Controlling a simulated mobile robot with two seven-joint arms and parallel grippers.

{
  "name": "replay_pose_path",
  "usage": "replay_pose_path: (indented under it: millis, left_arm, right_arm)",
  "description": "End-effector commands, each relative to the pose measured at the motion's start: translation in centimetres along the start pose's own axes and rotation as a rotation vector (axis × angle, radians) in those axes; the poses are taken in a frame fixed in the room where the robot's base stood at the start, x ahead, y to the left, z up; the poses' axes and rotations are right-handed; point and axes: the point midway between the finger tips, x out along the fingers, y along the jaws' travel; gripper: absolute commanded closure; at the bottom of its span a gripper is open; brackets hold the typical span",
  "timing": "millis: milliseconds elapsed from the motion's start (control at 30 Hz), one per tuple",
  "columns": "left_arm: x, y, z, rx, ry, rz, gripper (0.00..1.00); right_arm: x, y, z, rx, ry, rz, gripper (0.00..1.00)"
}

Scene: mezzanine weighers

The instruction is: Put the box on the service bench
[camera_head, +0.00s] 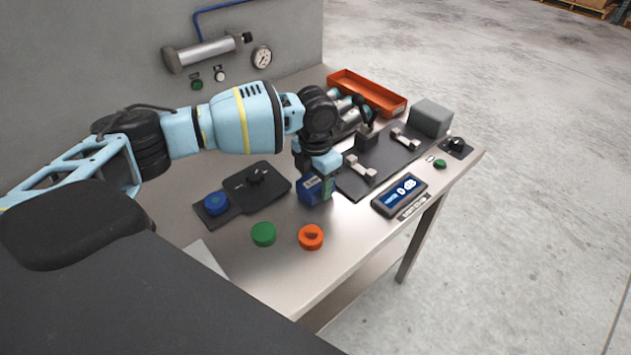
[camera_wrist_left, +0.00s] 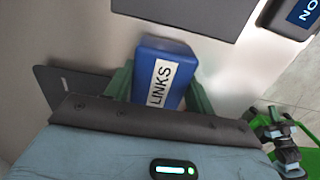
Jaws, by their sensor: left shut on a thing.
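The box (camera_head: 313,190) is small and blue with a white label; the label reads LINKS on the box in the left wrist view (camera_wrist_left: 163,75). My left gripper (camera_head: 320,178) is shut on the box, with its green fingers on both sides of it. The gripper points down over the metal bench (camera_head: 350,232), between the black plate with a knob and the digital display. The box is at or just above the bench top; I cannot tell whether it touches. My right gripper does not show in the head view.
A green button (camera_head: 263,234) and an orange knob (camera_head: 311,237) stand in front of the box. A black plate (camera_head: 265,178) is left, a display (camera_head: 399,195) right. Behind are a dark mat with metal weights, a grey block (camera_head: 430,118) and an orange tray (camera_head: 367,92).

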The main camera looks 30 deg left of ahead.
Motion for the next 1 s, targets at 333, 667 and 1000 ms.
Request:
replay_pose_path:
  millis: [333, 667, 1000]
  left_arm:
    - [0.45, -0.03, 0.04, 0.001, -0.002, 0.000, 0.72]
    - [0.69, -0.03, 0.03, 0.001, -0.002, 0.000, 0.24]
    - [-0.02, 0.00, 0.06, 0.001, -0.003, 0.001, 0.24]
  right_arm:
    - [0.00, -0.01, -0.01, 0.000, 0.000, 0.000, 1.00]
    - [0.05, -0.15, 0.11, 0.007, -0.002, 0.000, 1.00]
    - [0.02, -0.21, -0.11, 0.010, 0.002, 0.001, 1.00]
